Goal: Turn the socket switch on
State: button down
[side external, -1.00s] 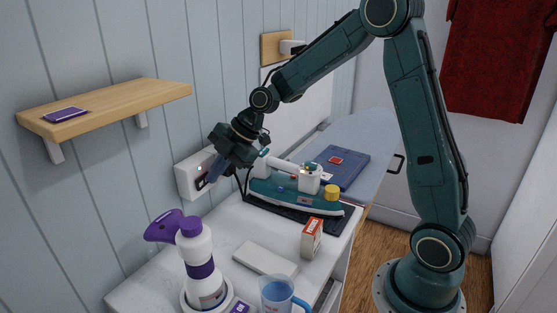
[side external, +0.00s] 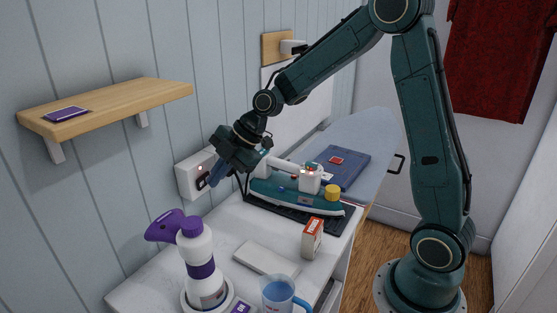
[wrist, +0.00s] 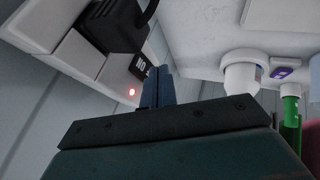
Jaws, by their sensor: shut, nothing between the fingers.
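The white socket box (side external: 188,182) is on the panelled wall at the counter's back left. It also fills the upper left of the wrist view (wrist: 78,58), with a black plug (wrist: 112,22) in it. A dark switch (wrist: 139,67) with white lettering, upside down, is on its face. A small red light (wrist: 131,92) glows beside it. My gripper (side external: 215,178) is shut and empty, just in front of the box's right side. In the wrist view its blue fingers (wrist: 157,75) are close beside the switch; I cannot tell whether they touch it.
A teal iron (side external: 290,195) stands on a dark mat right of my gripper. A purple-and-white spray bottle (side external: 198,260), a small orange-and-white box (side external: 312,238) and a blue jug (side external: 280,296) stand nearer the front. A wooden shelf (side external: 150,92) is above left.

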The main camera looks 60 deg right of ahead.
jog(key=s+f+v, duration=0.1)
jog(key=s+v, duration=0.1)
jog(key=v, duration=0.9)
jog(key=shift+s, duration=0.3)
jog(key=s+a+r+m+h, duration=0.2)
jog(key=s+m+h, duration=0.3)
jog(key=s+m, duration=1.2)
jog(key=s, duration=0.4)
jog(key=shift+m, duration=0.3)
